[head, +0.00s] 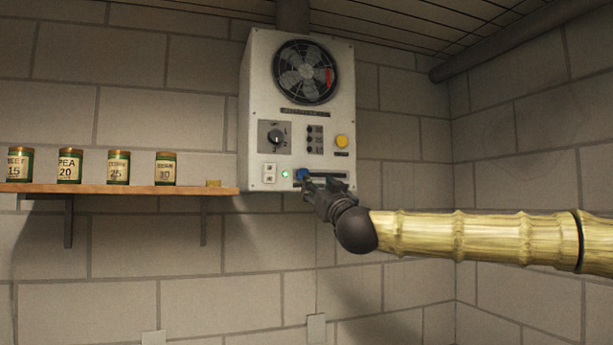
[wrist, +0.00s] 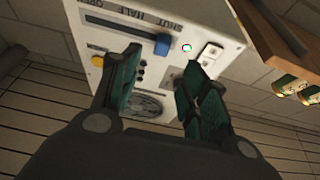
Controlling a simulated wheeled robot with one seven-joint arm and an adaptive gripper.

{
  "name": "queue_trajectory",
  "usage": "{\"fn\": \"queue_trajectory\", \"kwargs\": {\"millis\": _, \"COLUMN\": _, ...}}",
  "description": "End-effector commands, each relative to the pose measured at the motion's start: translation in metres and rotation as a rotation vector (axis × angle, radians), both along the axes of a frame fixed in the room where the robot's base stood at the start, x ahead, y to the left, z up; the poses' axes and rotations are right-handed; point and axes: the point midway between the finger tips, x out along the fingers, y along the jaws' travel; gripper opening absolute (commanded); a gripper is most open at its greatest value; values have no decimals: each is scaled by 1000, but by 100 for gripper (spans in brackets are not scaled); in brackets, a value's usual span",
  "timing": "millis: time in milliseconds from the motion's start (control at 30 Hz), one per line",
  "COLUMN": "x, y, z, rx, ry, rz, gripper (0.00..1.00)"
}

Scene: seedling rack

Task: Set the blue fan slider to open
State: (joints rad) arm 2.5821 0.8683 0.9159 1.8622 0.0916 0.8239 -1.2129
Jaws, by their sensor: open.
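The blue fan slider (head: 302,174) sits at the left end of a dark horizontal slot low on the white control box (head: 257,95). In the wrist view, which shows the box upside down, the blue slider (wrist: 162,45) is at the end marked SHUT, with HALF and OPEN further along the slot. My gripper (head: 309,184) is at the lower front of the box, close by the slider. In the wrist view my gripper (wrist: 160,62) is open, its two fingers apart with the slider seen between and beyond their tips. I cannot tell whether a finger touches it.
The box also carries a fan (head: 304,72), a knob (head: 275,136), a yellow button (head: 341,141), a lit green lamp (head: 285,174) and white switches (head: 269,173). A wooden shelf (head: 120,189) with several tins stands left. Wall space right of the box is free.

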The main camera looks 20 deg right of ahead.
Motion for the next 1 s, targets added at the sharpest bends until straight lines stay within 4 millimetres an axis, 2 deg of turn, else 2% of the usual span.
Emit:
{"fn": "queue_trajectory", "kwargs": {"millis": 700, "x": 79, "y": 4, "z": 32, "rx": 0, "ry": 3, "rz": 2, "gripper": 45}}
{"fn": "queue_trajectory", "kwargs": {"millis": 1000, "x": 95, "y": 5, "z": 38, "rx": 0, "ry": 2, "rz": 2, "gripper": 45}}
